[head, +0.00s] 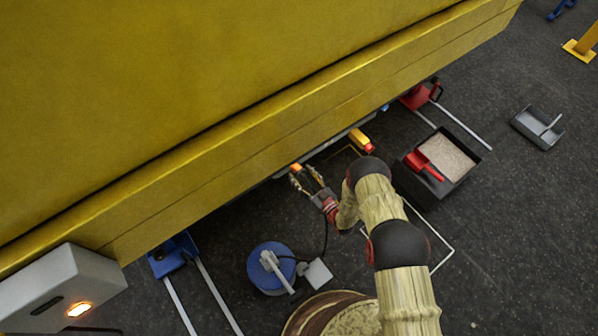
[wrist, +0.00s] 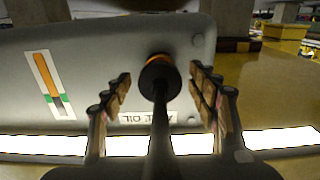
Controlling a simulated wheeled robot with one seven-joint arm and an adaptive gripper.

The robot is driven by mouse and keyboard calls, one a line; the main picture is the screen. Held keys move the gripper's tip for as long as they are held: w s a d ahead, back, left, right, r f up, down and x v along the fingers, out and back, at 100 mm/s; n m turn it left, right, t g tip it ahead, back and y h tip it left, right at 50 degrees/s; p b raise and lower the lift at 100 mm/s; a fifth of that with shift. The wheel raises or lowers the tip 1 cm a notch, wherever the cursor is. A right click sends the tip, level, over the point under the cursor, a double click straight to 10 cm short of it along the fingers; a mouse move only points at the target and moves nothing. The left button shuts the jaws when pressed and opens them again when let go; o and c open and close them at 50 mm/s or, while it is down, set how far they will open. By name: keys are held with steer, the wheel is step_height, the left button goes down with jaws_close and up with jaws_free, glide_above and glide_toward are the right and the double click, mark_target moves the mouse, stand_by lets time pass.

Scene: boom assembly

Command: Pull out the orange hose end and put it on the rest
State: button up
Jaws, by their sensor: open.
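The hose end shows in the wrist view as a black collar (wrist: 160,76) with an orange ring (wrist: 158,57), seated against a grey panel (wrist: 90,70). A dark hose (wrist: 161,125) runs from it down the middle of that view. My gripper (wrist: 160,92) is open, with one finger left and one right of the hose end, apart from it. In the head view, my gripper (head: 306,178) is at the yellow body's lower edge, by the small orange hose end (head: 296,168). I cannot tell for certain which thing is the rest.
A blue drum (head: 268,262) and a grey square piece (head: 317,273) stand below my gripper, with a black cable (head: 325,240) near them. The yellow body (head: 200,100) overhangs the area. A black tray (head: 440,165) with a red scoop (head: 422,166) is right of my arm.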

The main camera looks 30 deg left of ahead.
steer(key=shift+x, duration=0.95)
steer(key=shift+c, duration=0.5)
jaws_close()
stand_by(0.8)
steer(key=shift+s+d, duration=0.1)
steer(key=shift+p+v, duration=0.75)
steer(key=shift+v, duration=2.1)
